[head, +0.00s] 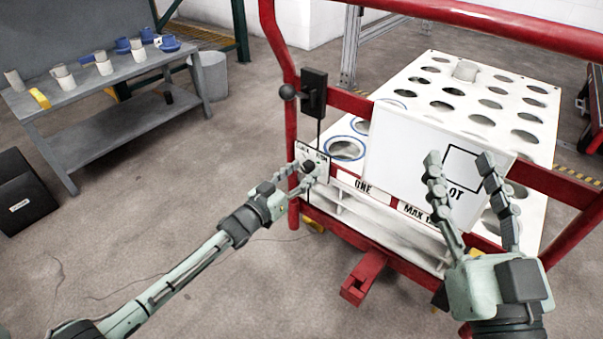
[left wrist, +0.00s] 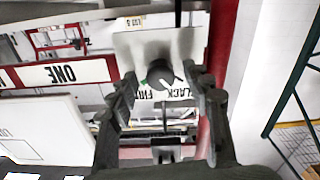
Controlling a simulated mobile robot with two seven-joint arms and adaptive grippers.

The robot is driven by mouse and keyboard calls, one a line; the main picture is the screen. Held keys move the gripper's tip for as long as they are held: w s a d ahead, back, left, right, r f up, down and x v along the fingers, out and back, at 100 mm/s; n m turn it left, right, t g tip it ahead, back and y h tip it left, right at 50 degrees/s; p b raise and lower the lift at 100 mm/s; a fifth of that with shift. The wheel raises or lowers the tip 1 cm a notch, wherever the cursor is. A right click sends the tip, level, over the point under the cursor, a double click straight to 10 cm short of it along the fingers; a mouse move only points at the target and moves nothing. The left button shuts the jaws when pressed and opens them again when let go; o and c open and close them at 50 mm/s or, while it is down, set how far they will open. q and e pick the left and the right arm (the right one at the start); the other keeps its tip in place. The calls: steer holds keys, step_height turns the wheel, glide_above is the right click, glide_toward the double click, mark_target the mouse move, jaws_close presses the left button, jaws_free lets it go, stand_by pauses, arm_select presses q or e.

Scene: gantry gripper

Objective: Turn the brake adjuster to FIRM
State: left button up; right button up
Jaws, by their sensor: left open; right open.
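The brake adjuster is a black knob (head: 309,166) on a white plate (head: 323,170) with SLACK and FIRM lettering, fixed to the red cart frame. The left wrist view shows the knob (left wrist: 162,76) and its plate (left wrist: 134,48) close up. My left gripper (head: 297,180) is open at the knob. In the left wrist view its fingers (left wrist: 162,100) stand on either side of the knob, with gaps visible; I cannot tell whether either touches it. The knob's exact pointing is unclear. My right gripper (head: 460,162) is open and empty in front of the white box.
A white box (head: 400,150) and a white rack (head: 440,75) with round holes sit on the cart. A black lever unit (head: 313,92) is above the plate. Red rails (head: 292,130) border it. A grey bench (head: 120,72) with mugs stands far left; floor between is open.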

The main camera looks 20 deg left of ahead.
arm_select(q)
jaws_close()
stand_by(0.3)
